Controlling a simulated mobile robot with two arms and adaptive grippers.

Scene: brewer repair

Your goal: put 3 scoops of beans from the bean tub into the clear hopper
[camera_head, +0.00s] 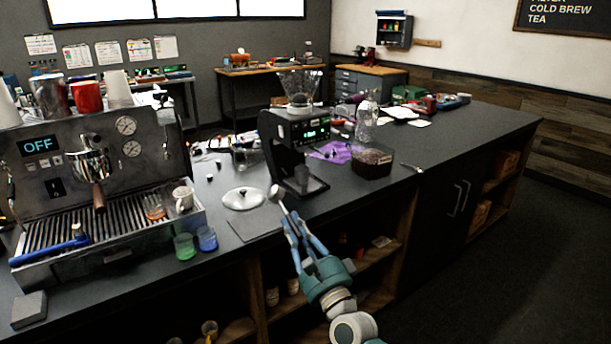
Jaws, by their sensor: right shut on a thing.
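My right gripper (290,222) reaches up from the bottom of the head view. It is shut on a scoop (276,196) with a pale, small bowl that points up and away. The scoop is in front of the grinder (299,140); I cannot tell whether beans lie in it. The clear hopper (299,88) sits on top of the grinder, a wide glass-like funnel. The bean tub (372,164), a dark box with brown beans, stands on the counter to the right of the grinder. My left gripper is not in view.
A white lid (244,198) lies on the counter left of the scoop. The espresso machine (96,190) fills the left, with a green cup (185,247) and a blue cup (207,239) before it. A clear bottle (366,122) stands behind the tub.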

